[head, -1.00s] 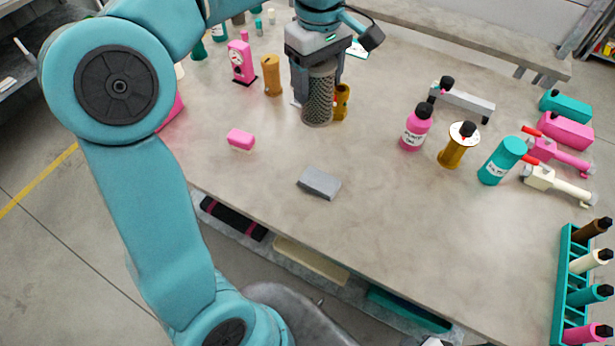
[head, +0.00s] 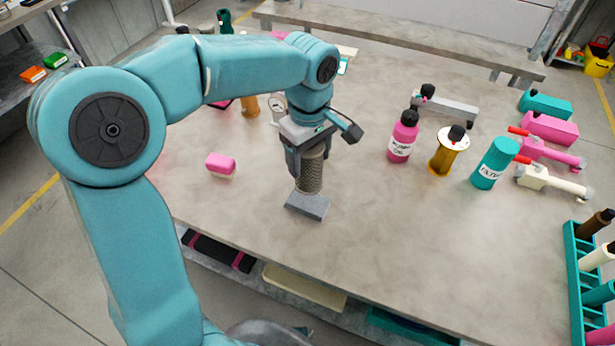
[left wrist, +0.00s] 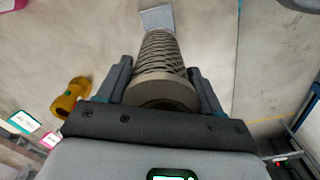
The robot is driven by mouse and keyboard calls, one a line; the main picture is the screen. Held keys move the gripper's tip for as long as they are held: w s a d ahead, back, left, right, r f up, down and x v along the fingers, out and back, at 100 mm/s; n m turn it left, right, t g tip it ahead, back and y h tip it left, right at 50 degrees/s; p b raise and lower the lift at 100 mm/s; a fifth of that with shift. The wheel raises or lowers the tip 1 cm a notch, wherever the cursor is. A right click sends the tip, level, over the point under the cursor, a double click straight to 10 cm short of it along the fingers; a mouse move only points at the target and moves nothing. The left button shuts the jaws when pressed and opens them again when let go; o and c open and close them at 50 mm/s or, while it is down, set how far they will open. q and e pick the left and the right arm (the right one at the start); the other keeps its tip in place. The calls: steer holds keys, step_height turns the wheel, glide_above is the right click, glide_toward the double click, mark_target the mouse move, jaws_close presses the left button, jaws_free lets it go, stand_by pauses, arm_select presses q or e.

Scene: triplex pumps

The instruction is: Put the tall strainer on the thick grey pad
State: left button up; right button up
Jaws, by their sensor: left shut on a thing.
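The tall strainer (head: 310,172) is a dark grey mesh cylinder, held upright in my left gripper (head: 307,160). In the left wrist view the strainer (left wrist: 161,62) lies between the two fingers of the gripper (left wrist: 162,92). The thick grey pad (head: 308,207) lies flat on the table near its front edge. In the head view the strainer's lower end is over the back part of the pad; I cannot tell whether it touches. In the left wrist view the pad (left wrist: 156,17) shows beyond the strainer's far end. My right gripper is not in view.
A pink block (head: 220,164) lies left of the pad. A pink bottle (head: 403,137), a gold cylinder (head: 446,152) and a teal filter (head: 495,163) stand to the right. The table (head: 400,240) is clear in front of them. A teal rack (head: 574,262) stands at the right.

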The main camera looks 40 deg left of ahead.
mark_target(307, 176)
arm_select(q)
steer(key=shift+s+a+f, duration=0.1)
steer(key=shift+f, duration=0.8)
step_height(307, 176, down, 4)
steer(key=shift+f, duration=0.1)
steer(key=shift+b, duration=0.3)
steer(key=shift+f, duration=0.15)
steer(key=o, duration=1.1)
steer(key=shift+r, duration=0.55)
step_height(307, 176, up, 12)
steer(key=shift+f+p, duration=0.25)
steer(key=shift+p, duration=0.55)
